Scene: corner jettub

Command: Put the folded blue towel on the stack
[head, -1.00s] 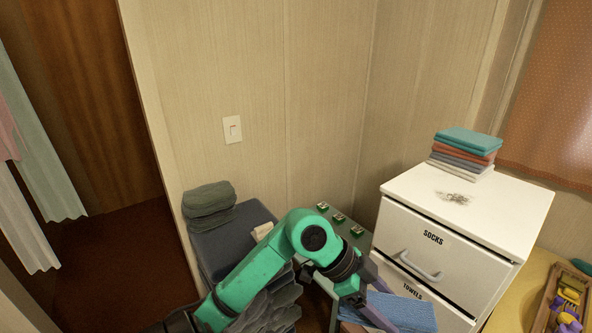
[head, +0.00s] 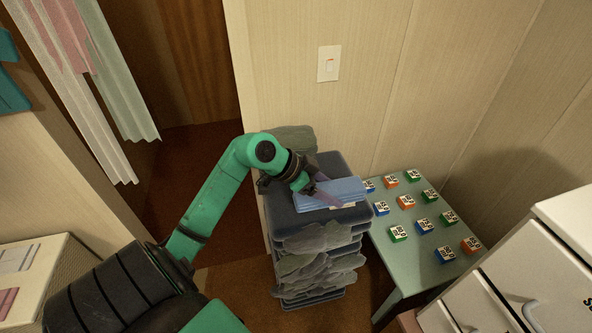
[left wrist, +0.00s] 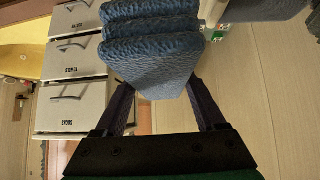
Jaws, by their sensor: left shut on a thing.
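The folded blue towel (head: 343,190) is held by my left gripper (head: 324,196), with the fingers shut on it. In the head view it shows over the top of a dark hamper-like stand (head: 282,218). I cannot tell whether it touches the stand. In the left wrist view the towel (left wrist: 150,55) shows as thick blue folds between the fingers (left wrist: 160,95), hiding the fingertips. The stack of folded towels on the white drawer unit is out of the head view now. My right gripper is not in view.
Grey-green folded cloth (head: 295,139) lies at the back of the stand, and grey cloths (head: 315,262) bulge from its front. A green table (head: 415,205) with several small coloured blocks stands to the right. The white drawer unit (head: 565,225) is at the right edge.

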